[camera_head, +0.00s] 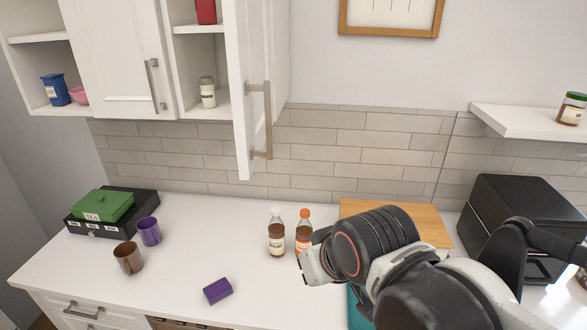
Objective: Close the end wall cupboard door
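The white end wall cupboard door (237,85) stands open, swung out toward me from the right end of the wall cupboards. Its metal bar handle (267,120) is on the door's near side. The open cupboard (215,60) behind it shows a red item on the upper shelf and a jar with a pale lid (208,93) below. My gripper (312,268) is low over the counter, below and right of the door, near the bottles and apart from the handle. My wrist hides much of it, so its opening is unclear.
A closed cupboard door (120,60) and an open shelf compartment (38,75) lie left. A black appliance (520,215) and wall shelf (525,122) are right.

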